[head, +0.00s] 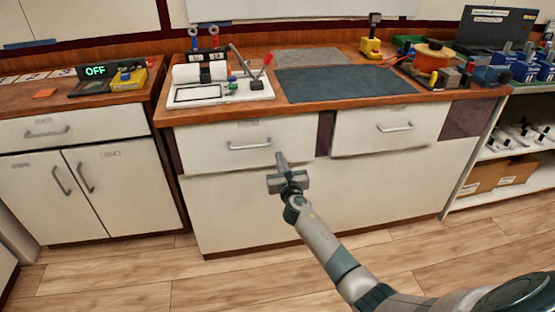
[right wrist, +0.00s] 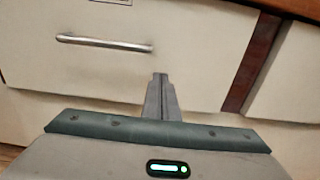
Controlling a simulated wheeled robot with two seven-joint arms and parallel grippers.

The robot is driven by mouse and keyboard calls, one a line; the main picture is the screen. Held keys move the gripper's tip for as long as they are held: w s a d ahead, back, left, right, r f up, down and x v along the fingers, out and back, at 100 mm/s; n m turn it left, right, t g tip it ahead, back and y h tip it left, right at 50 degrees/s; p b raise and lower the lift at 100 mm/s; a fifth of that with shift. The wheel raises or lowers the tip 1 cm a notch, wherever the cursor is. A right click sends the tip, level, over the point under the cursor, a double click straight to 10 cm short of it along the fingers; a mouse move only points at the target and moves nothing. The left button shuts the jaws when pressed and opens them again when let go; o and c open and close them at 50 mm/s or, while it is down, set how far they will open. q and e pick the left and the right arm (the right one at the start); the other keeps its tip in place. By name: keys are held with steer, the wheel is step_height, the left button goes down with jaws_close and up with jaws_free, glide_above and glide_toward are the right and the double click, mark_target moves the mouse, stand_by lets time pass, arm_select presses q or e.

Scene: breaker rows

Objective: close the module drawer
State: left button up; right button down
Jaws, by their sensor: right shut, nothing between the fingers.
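Two white drawers sit under the middle worktop: a left drawer (head: 210,150) with a bar handle (head: 249,145), and a right drawer (head: 360,130) with its own handle (head: 395,127). Their labels are too small to read, so I cannot tell which is the module drawer. Both fronts look near flush; a small opening cannot be ruled out. My right gripper (head: 281,157) is shut and empty, in front of the left drawer's lower right part. In the right wrist view, its fingertips (right wrist: 160,76) point at that front, right of and below the handle (right wrist: 104,43). Contact is unclear. My left gripper is out of view.
The worktop holds a dark mat (head: 345,83), a white board (head: 222,90) with small parts, a yellow device (head: 371,46) and an orange spool (head: 433,56). Shelves with cardboard boxes (head: 500,173) stand at right. The wooden floor (head: 130,275) in front is clear.

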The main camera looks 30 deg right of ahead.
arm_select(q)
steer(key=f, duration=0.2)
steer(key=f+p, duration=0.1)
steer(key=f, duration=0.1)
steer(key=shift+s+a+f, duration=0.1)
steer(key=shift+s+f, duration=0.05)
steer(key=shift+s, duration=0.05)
arm_select(e)
steer(key=v, duration=1)
steer(key=shift+s, duration=0.25)
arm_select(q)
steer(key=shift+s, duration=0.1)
arm_select(e)
steer(key=shift+a, duration=0.1)
